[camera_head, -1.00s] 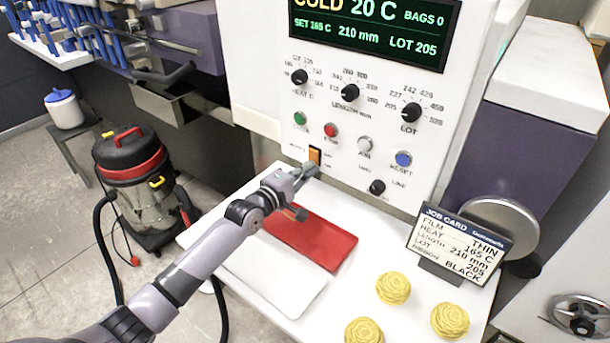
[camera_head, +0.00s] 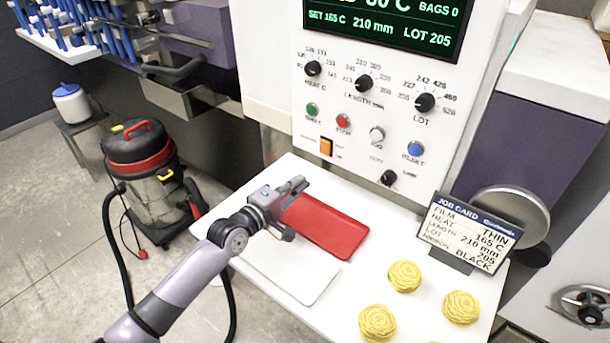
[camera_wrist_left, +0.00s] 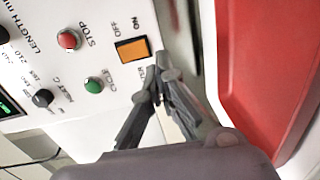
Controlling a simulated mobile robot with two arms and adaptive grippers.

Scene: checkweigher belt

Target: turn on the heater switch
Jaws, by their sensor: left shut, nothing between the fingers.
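The heater switch (camera_head: 326,146) is an orange rocker in a dark frame, low on the left of the white control panel. It shows close up in the left wrist view (camera_wrist_left: 132,49), with ON and OFF marked beside it and its face lit orange. My left gripper (camera_head: 301,184) is shut and empty. It is below and a little left of the switch, apart from it, above the red tray. In the left wrist view its fingertips (camera_wrist_left: 163,72) meet near the panel's edge, beside the switch. My right gripper is not in view.
Green (camera_head: 312,109) and red (camera_head: 343,121) buttons sit just above the switch, with knobs higher up. The display (camera_head: 385,30) is lit. A red tray (camera_head: 335,232), yellow coiled pieces (camera_head: 404,276) and a job card (camera_head: 470,234) stand on the white table.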

